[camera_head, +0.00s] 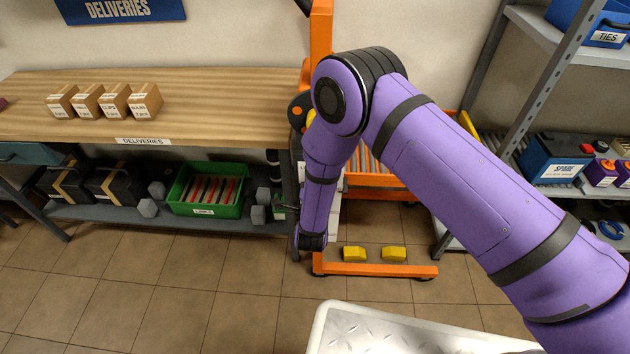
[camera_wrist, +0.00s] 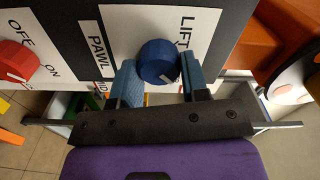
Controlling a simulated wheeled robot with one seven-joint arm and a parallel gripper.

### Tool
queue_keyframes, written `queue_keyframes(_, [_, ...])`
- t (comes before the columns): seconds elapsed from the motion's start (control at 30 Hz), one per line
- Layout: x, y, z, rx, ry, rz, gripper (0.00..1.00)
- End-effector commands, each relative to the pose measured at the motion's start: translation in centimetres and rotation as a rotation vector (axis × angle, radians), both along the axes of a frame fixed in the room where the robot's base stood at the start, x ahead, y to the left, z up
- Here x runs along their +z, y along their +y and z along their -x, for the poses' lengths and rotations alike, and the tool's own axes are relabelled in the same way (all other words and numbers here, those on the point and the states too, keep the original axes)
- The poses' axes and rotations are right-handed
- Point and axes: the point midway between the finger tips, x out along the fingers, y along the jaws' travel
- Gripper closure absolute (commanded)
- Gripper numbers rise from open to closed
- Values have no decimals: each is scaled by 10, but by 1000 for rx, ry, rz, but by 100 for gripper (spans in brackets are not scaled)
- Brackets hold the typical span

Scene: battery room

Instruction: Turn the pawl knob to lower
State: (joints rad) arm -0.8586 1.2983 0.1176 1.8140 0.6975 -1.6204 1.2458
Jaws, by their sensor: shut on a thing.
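In the wrist view a round blue knob (camera_wrist: 157,58) sits on a white plate (camera_wrist: 122,30) beside a "PAWL" label (camera_wrist: 96,48). The word "LIFT" is printed on the plate right of the knob. A short pale mark shows on the knob's lower right. My gripper (camera_wrist: 160,68) has a blue finger on each side of the knob and is shut on it. The "lower" marking cannot be read; the fingers and gripper body cover the plate's lower part. In the head view my arm hides the knob and most of the panel on the orange lift (camera_head: 321,40).
A red knob (camera_wrist: 16,60) with "OFF" and "ON" is left of the pawl plate. The lift has an orange base (camera_head: 375,270) with yellow blocks. A workbench (camera_head: 200,90) with small boxes stands left; shelving (camera_head: 545,40) stands right. Tiled floor is open at left.

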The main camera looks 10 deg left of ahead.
Motion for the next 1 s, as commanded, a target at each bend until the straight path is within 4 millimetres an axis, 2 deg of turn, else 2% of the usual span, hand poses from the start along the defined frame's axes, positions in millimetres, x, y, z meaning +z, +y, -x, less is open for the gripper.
queue_keyframes(0.43, [-1, 0, 1, 1, 3, -10, 82])
queue_keyframes(0.47, [-1, 0, 1, 1, 3, -10, 54])
queue_keyframes(0.5, [-1, 0, 1, 1, 3, -10, 45])
queue_keyframes(0.57, [-1, 0, 1, 1, 3, -10, 33])
queue_keyframes(0.87, [0, 0, 2, 1, 3, -9, 33])
queue_keyframes(1.0, [-1, -2, 14, 1, 3, -9, 33])
